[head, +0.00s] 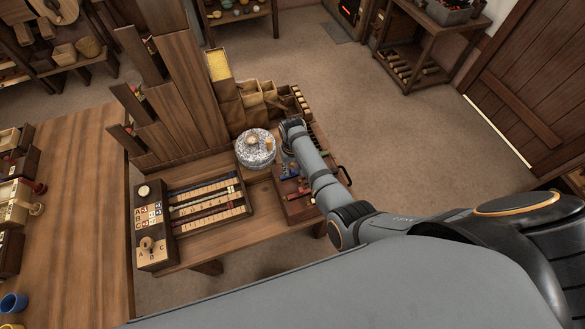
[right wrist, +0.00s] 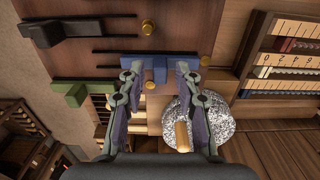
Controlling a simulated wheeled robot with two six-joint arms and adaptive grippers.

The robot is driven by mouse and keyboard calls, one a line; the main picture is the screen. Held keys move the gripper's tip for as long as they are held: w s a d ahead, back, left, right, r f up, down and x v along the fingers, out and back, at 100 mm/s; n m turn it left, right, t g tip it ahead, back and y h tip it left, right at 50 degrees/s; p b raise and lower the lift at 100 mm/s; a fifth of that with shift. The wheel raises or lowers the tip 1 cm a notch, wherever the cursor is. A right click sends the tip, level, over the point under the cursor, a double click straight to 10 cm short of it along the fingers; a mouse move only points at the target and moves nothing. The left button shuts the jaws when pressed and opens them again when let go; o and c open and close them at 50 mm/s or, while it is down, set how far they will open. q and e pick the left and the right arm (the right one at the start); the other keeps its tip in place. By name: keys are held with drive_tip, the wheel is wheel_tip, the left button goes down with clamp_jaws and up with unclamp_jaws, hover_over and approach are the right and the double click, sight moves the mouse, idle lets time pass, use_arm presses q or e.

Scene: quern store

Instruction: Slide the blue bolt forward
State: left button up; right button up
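The blue bolt (right wrist: 160,66) lies on a brown wooden board (right wrist: 190,25), with a raised blue block in the middle of its bar. It shows in the head view as a small blue patch (head: 289,170) beside my right arm. My right gripper (right wrist: 159,72) is over it, with its two fingers spread on either side of the raised block and gaps between. Whether the fingertips touch the bar I cannot tell. In the head view my own wrist hides most of this gripper. My left gripper is in neither view.
A silvery round object (head: 255,149) stands close by. A lettered panel with slider rows (head: 208,203) lies to the left.

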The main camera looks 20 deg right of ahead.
clamp_jaws()
drive_tip(key=d+p, duration=0.1)
drive_tip(key=d, duration=0.3)
drive_tip(key=shift+w+d+r, duration=0.1)
drive_tip(key=shift+d, duration=0.15)
drive_tip(key=shift+c, duration=0.4)
unclamp_jaws()
drive_tip(key=shift+o, duration=1.5)
drive_tip(key=shift+d, duration=0.1)
